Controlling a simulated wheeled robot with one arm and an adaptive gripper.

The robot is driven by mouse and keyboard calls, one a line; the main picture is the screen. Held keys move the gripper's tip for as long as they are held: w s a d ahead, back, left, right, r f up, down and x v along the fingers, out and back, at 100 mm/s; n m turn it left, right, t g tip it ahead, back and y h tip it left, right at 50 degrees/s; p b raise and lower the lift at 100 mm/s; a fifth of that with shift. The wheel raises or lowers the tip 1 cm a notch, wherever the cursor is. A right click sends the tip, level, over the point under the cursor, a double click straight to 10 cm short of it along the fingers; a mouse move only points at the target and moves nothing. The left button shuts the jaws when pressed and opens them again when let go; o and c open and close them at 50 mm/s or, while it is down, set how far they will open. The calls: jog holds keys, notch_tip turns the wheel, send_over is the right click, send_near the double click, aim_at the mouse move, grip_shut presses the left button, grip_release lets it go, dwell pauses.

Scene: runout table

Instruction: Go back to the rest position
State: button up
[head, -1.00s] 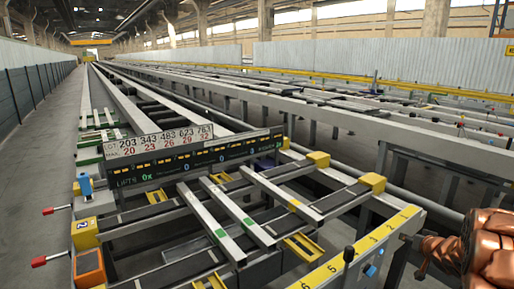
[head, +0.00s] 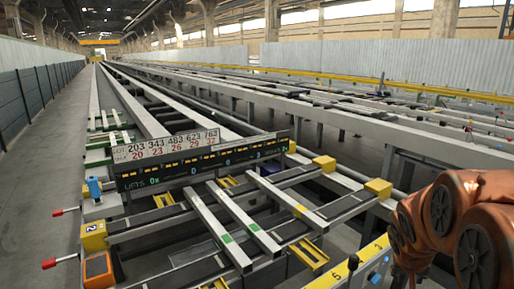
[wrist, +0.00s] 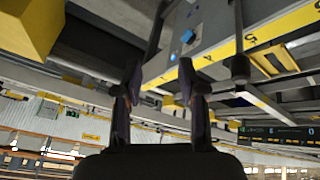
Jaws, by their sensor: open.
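My gripper (wrist: 160,88) shows in the wrist view with its two dark fingers apart and nothing between them. The wrist picture is upside down or strongly tilted, with the runout table's numbered yellow strip (wrist: 255,38) beyond the fingers. In the head view my orange arm is folded at the lower right, and the gripper itself is not visible there. The runout table (head: 150,125) stretches away down the hall.
A display board (head: 200,162) stands across the near end. Several grey bars (head: 220,226) lie on the rails below it. Red-knobbed levers (head: 49,263), a blue device (head: 94,187) and an orange box (head: 98,268) sit at the left. The aisle floor (head: 45,170) is clear.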

jog(key=s+a+n+g+y, duration=0.2)
jog(key=s+a+g, duration=0.1)
jog(key=s+a, duration=0.7)
jog(key=s+a+r+n+g+y+p, duration=0.1)
jog(key=s+a+n+g+y, duration=0.1)
jog(key=s+a, duration=0.8)
jog(key=s, duration=0.7)
jog(key=shift+r+g+p, duration=0.25)
jog(key=shift+g+p, duration=0.05)
jog(key=shift+g, duration=0.1)
